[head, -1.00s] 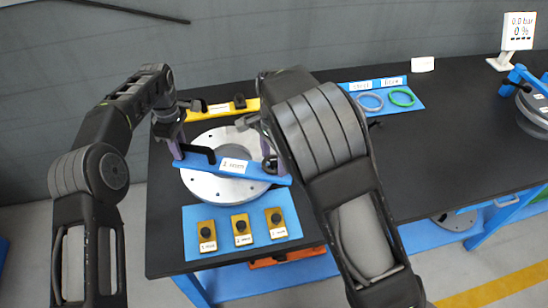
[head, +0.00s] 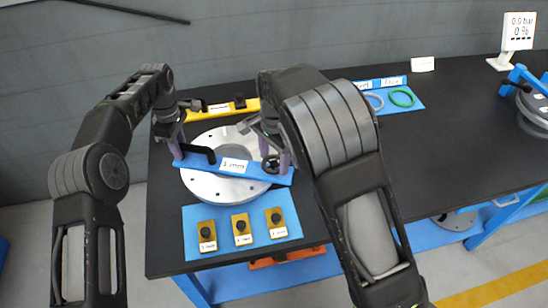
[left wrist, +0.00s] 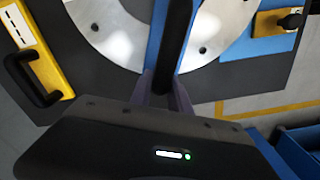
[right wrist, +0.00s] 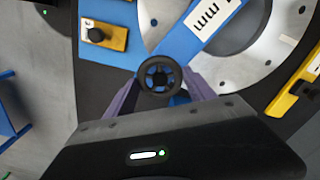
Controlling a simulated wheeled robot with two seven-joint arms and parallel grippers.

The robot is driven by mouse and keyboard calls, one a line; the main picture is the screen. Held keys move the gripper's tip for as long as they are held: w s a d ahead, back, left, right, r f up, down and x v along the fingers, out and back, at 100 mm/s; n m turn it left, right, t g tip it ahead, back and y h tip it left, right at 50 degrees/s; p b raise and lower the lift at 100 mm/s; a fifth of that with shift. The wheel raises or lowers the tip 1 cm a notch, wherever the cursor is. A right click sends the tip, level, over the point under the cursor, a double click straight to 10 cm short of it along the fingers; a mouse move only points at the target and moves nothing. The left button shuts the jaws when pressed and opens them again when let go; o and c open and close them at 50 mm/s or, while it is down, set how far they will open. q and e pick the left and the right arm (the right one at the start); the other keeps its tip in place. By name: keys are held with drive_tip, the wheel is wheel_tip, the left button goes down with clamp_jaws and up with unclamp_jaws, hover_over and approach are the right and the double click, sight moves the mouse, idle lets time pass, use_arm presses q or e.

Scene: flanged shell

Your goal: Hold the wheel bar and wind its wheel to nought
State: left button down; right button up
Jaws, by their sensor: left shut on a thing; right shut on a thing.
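The blue wheel bar (head: 205,163) lies across the silver flanged disc (head: 205,190), with a white label (head: 234,166) in its middle and a black handle at its left end. My left gripper (head: 176,152) is shut on the bar's left end at the black handle; it also shows in the left wrist view (left wrist: 166,88). The small black handwheel (head: 270,163) stands at the bar's right end. My right gripper (head: 274,160) is shut on the handwheel, with one finger on either side of it in the right wrist view (right wrist: 160,92). The wheel's marking is not readable.
A blue mat (head: 190,222) with several brass blocks lies at the front. A yellow bar (head: 215,111) lies behind the disc. A blue mat with a green ring (head: 402,96) and a grey ring is at the back. A display (head: 517,30) reads 0.0 bar, 0 %.

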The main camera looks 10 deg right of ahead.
sight(274, 163)
drive_tip(key=n, duration=0.5)
drive_tip(key=shift+n, duration=2.2)
drive_tip(key=o, duration=1.4)
wheel_tip(274, 163, up, 12)
